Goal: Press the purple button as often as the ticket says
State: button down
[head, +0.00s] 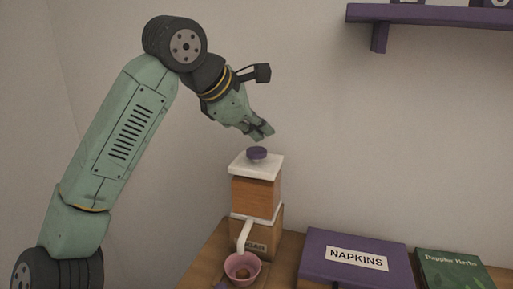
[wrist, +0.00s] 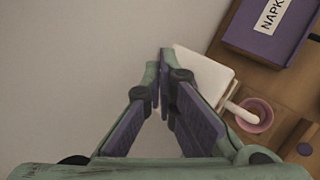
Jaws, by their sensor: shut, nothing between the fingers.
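The purple button (head: 257,153) sits on the white top of a wooden dispenser (head: 256,197). In the wrist view the dispenser's white top (wrist: 204,72) shows right of the fingers, and the button is hidden there. My gripper (head: 266,134) is shut and empty, tilted downward a little above the button and apart from it. The fingertips also show in the wrist view (wrist: 164,58). I see no ticket in either view.
A pink cup (head: 242,268) stands under the dispenser's white spout. It holds something brown. A purple napkin box (head: 315,254) and a green book (head: 455,270) lie to the right. A purple shelf (head: 440,17) is on the wall above.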

aim_at(258, 151)
jog(key=shift+r+p, duration=1.5)
jog(key=shift+r, duration=0.85)
jog(key=shift+f, duration=0.15)
